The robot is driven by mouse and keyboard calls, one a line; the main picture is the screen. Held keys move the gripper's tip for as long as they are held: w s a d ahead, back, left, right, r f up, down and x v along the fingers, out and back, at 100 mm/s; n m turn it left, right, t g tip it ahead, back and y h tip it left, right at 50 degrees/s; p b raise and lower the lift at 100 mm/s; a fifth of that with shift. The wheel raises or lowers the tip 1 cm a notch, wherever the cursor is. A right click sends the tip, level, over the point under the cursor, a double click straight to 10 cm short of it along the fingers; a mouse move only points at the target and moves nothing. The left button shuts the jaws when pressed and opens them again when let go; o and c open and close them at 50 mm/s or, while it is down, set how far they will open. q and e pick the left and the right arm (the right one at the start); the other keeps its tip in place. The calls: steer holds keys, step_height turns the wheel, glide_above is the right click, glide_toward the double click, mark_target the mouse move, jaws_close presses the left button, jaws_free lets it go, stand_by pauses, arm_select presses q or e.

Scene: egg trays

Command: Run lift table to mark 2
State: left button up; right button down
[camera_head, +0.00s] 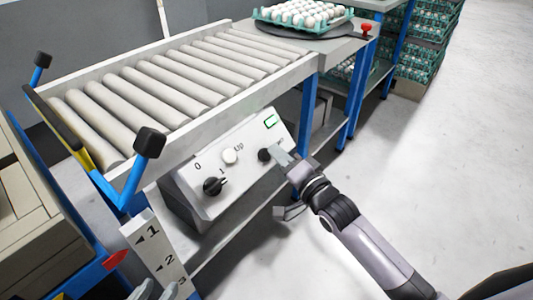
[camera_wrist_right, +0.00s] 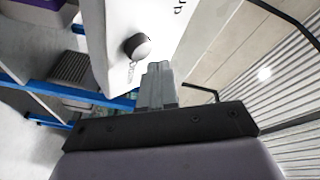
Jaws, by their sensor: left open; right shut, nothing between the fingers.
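The control panel (camera_head: 237,172) has a black knob (camera_head: 213,186) by the marks 0 and 1, a white button (camera_head: 229,156) labelled Up, and a black button (camera_head: 264,155) with a partly hidden label. My right gripper (camera_head: 279,155) is shut and empty, its tips right beside the black button. The right wrist view shows the black button (camera_wrist_right: 137,46) just beyond the tips; contact is unclear. The scale (camera_head: 155,252) carries marks 1, 2 and 3. The lift table's red pointer (camera_head: 115,259) appears between marks 1 and 2. My left gripper (camera_head: 156,291) is open at the bottom edge, below the scale.
The lift table carries a brown box-like load (camera_head: 30,215) at left. The roller conveyor (camera_head: 160,85) runs behind the panel, with a tray of eggs (camera_head: 300,16) at its far end. A red button (camera_head: 366,28) is nearby. Stacked egg trays (camera_head: 425,45) stand at back right. The floor at right is clear.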

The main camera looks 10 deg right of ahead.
steer(key=shift+f, duration=0.1)
stand_by(0.5)
steer(key=shift+w+a+f, duration=0.2)
steer(key=shift+w, duration=0.05)
steer(key=shift+w+a+f+b, duration=0.25)
steer(key=shift+w+f+b, duration=0.05)
steer(key=shift+f+b, duration=0.15)
stand_by(3.0)
steer(key=shift+r, duration=0.1)
stand_by(1.2)
steer(key=shift+s+d+r+p, duration=0.45)
steer(key=shift+s+r+p, duration=0.15)
steer(key=shift+p, duration=0.6)
steer(key=s+d+r+p, duration=0.1)
steer(key=p, duration=0.1)
steer(key=s+d+r+p, duration=0.1)
steer(key=r+p, duration=0.1)
steer(key=p, duration=0.1)
steer(key=shift+s+d+r, duration=0.2)
steer(key=shift+s, duration=0.2)
